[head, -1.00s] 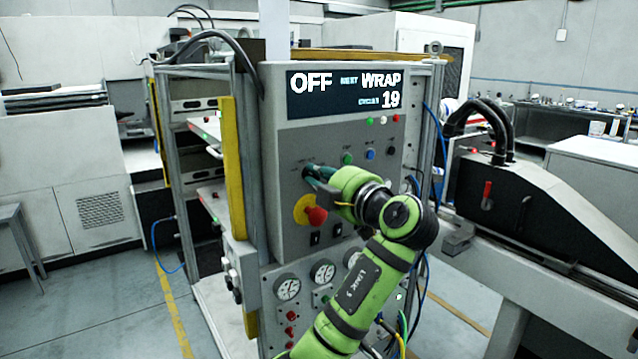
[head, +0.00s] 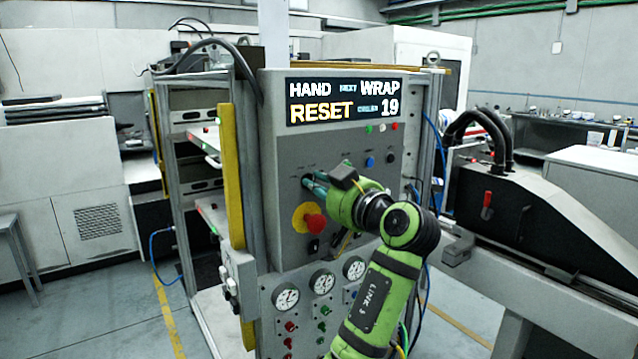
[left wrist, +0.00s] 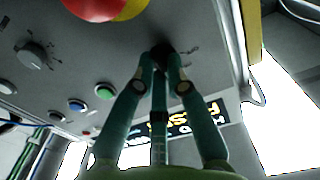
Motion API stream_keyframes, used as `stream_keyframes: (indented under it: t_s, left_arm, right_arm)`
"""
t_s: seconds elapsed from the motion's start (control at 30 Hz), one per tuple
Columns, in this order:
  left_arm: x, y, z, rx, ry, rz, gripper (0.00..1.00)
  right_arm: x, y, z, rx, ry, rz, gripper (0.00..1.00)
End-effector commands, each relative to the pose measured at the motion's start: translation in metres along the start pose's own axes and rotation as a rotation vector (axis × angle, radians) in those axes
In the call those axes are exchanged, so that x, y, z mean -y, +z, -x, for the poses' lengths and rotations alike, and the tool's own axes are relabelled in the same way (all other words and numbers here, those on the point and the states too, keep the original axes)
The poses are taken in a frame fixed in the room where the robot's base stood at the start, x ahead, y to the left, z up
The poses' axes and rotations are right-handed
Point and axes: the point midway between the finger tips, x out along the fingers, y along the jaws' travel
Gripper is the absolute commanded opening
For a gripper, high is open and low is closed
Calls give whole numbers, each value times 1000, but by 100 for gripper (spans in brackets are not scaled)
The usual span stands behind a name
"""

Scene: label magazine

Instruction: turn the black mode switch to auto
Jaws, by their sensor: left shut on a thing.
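The grey control panel (head: 287,237) stands upright in front of me, with a display (head: 345,100) reading HAND, NEXT WRAP, RESET and 19. My left gripper (head: 307,179) reaches the panel from the right, left of the green and blue buttons. The switch's pointer direction cannot be read. My right gripper is not in view.
A red emergency stop (head: 315,224) on a yellow plate sits just below the gripper. A green button (left wrist: 105,91), a blue button (left wrist: 77,105) and a grey knob (left wrist: 33,55) are nearby. Gauges (head: 286,297) line the lower panel. A yellow post (head: 231,170) stands left.

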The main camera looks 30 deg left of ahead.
Motion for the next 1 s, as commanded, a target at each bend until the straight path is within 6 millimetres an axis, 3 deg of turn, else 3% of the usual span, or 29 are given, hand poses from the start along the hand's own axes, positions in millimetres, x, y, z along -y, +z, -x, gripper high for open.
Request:
stream_keyframes:
  t_s: [1.0]
  left_arm:
    - [1,1,0,4,1,-935,0]
  right_arm:
    - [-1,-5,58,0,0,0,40]
